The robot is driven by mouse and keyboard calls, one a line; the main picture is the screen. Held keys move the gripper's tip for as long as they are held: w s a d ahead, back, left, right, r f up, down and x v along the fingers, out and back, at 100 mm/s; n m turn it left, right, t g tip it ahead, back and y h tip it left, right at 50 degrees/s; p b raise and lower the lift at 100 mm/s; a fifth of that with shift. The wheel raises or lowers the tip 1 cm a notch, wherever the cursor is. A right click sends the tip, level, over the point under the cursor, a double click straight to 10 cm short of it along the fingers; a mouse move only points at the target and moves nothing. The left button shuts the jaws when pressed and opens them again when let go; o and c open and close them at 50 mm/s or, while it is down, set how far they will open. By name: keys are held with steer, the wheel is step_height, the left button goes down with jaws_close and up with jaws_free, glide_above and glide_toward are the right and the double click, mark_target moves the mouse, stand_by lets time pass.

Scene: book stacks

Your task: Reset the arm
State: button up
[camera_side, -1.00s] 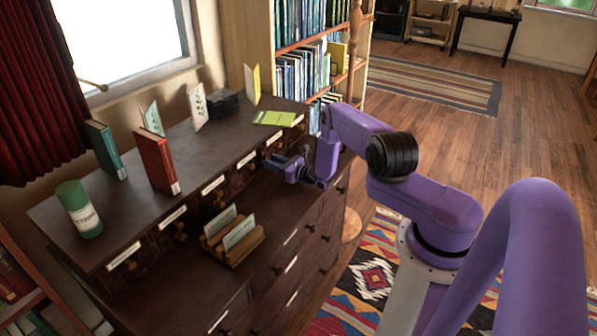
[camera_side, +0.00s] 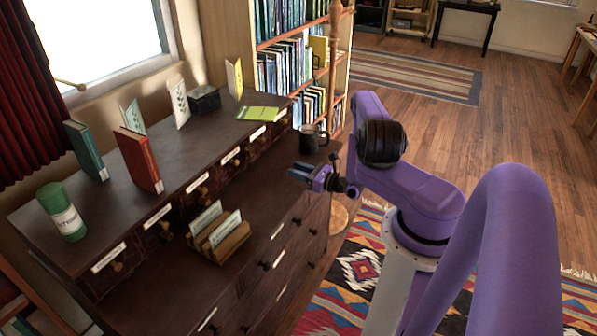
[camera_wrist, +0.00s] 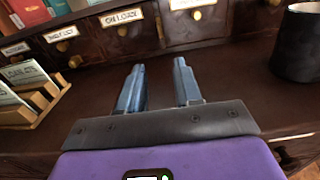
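My gripper (camera_side: 305,174) is over the lower ledge of the dark wooden cabinet (camera_side: 259,188), near its front edge. In the wrist view my gripper (camera_wrist: 160,75) shows two blue fingers spread apart with nothing between them. Beyond the fingers are small labelled drawers. A dark mug (camera_side: 311,139) stands on the ledge just behind my gripper, apart from it. The mug also shows in the wrist view (camera_wrist: 298,45), at the right edge.
A wooden card holder (camera_side: 222,242) with cards sits on the ledge to the left. On the top shelf stand a red book (camera_side: 139,160), a teal book (camera_side: 86,150), a green canister (camera_side: 62,212), upright cards and a black box (camera_side: 204,100). A bookcase (camera_side: 262,30) stands behind.

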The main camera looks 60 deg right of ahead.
steer(key=w+a+r+n+g+y, duration=0.35)
steer(key=a+r+n+y, duration=0.3)
steer(key=a, duration=0.25)
steer(key=w+a+r+n+g+y, duration=0.3)
steer(key=a+r+n+g+y, duration=0.25)
steer(key=a+n+y, duration=0.35)
steer(key=s+a+r+n+g, duration=0.5)
steer(key=a+g, duration=0.3)
steer(key=a, duration=0.2)
steer(key=s+a+r+n+g+h, duration=0.3)
steer(key=s+a+n+g+h, duration=0.1)
steer(key=s+n, duration=0.25)
steer(key=s+a+r+n+g+h, duration=0.35)
steer(key=s+n, duration=0.25)
steer(key=s, duration=0.2)
steer(key=s+d+r+n+t+h, duration=0.2)
steer(key=s+n+t+h, duration=0.1)
steer(key=s+n, duration=0.3)
steer(key=s+d+r+n+t+h, duration=0.2)
steer(key=s+n, duration=0.4)
steer(key=n, duration=0.3)
steer(key=t+h, duration=0.1)
steer(key=h, duration=0.1)
steer(key=shift+s+r+n+t+h, duration=0.25)
steer(key=shift+r+n+t+h, duration=0.05)
steer(key=shift+r+n+t, duration=0.1)
